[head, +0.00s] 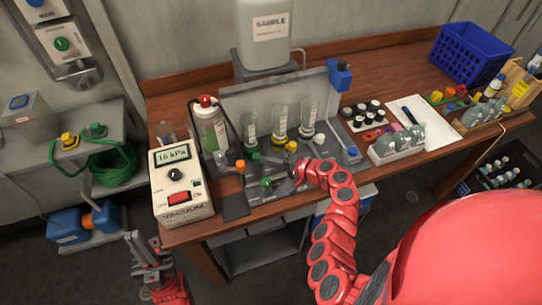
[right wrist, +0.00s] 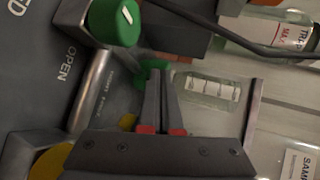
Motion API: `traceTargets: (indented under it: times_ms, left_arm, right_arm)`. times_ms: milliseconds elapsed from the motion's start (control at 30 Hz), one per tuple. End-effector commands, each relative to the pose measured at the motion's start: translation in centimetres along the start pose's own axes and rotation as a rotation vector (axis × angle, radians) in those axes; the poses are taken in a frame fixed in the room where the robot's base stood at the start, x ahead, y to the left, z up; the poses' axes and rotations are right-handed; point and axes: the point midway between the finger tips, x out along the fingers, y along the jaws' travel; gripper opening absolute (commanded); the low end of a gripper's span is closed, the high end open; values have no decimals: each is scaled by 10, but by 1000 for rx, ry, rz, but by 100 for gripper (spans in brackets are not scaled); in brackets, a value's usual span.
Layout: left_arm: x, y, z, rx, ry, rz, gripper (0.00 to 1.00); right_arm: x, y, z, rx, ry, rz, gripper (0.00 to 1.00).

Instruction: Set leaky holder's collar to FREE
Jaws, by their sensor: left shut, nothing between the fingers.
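Three clear bottle holders stand in a row on the grey vacuum manifold: left (head: 249,132), middle (head: 279,124) and right (head: 308,118). Green, yellow and white knobs sit by their bases; which holder leaks and any collar markings are not legible. A green knob with a white mark (right wrist: 116,22) is large in the right wrist view, near the word OPEN. My right gripper (right wrist: 159,75) has its narrow fingers close together, tips in front of a smaller green part (right wrist: 153,64); contact is unclear. My left gripper (head: 140,243) is shut and empty, low beside the bench.
The vacuum box (head: 181,186) reads 16 kPa at the bench's left front. A liquid bottle (head: 211,130) stands behind it. A sample tank (head: 264,35) is at the back. Racks of vials (head: 397,147) and a blue crate (head: 466,52) occupy the right.

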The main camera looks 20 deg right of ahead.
Motion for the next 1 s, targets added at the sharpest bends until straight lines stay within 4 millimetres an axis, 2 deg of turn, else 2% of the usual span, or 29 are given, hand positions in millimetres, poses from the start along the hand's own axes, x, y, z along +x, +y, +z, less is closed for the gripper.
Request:
traceTargets:
  times_ms: [267, 500, 1000]
  left_arm:
    - [5, 0, -1, 0, 0, 0, 0]
    - [6, 0, -1, 0, 0, 0, 0]
    - [7, 0, -1, 0, 0, 0, 0]
  right_arm:
    - [11, -3, 20, 63, 174, -1, 0]
    - [17, -6, 26, 95, 280, -2, 0]
    - [19, -7, 27, 106, 323, -1, 0]
